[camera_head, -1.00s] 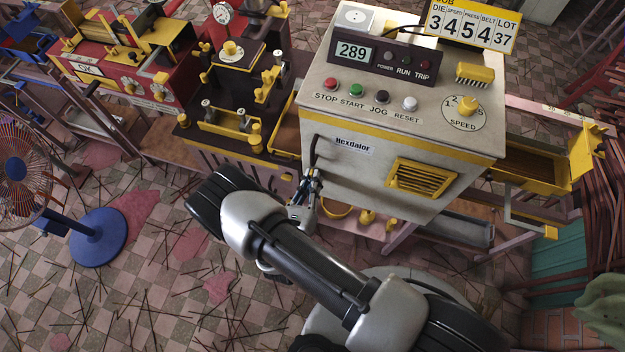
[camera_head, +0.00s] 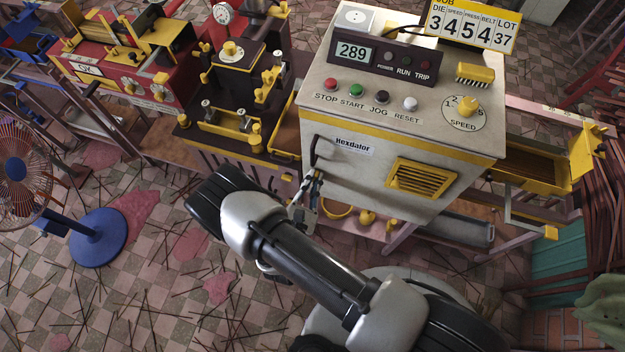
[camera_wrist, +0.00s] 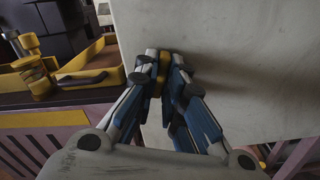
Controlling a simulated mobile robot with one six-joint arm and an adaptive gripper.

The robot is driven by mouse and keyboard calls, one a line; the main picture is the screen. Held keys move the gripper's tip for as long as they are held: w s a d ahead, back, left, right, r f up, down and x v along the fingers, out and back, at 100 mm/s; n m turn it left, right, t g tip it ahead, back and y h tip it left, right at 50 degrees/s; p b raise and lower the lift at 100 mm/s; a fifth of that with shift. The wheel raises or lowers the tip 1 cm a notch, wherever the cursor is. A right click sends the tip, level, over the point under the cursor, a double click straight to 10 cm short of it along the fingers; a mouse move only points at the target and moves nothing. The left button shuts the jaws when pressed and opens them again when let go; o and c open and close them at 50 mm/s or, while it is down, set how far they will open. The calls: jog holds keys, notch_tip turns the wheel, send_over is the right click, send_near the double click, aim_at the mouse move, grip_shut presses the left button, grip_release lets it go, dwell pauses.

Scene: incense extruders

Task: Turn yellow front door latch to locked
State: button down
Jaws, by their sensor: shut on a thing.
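The yellow latch (camera_wrist: 163,66) is on the pale front of the machine cabinet (camera_head: 350,180). In the wrist view only a narrow yellow part of it shows between my fingertips. My gripper (camera_wrist: 165,72) is shut on it, with a finger on each side. In the head view my gripper (camera_head: 309,182) is at the lower left of the cabinet's front, below the dark door handle (camera_head: 314,150). The latch itself cannot be made out there, so I cannot tell its exact angle.
A yellow vent grille (camera_head: 421,178) is on the cabinet front, right of my gripper. A brown and yellow press (camera_head: 235,95) stands to the left, and its yellow-edged tray (camera_wrist: 85,72) shows in the wrist view. A blue-based fan (camera_head: 98,237) stands on the littered floor.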

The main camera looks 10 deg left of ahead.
dwell(0.5)
jog(key=c, duration=1.7)
grip_release()
jog(key=s, duration=0.8)
jog(key=s+a, duration=0.1)
jog(key=s, duration=0.3)
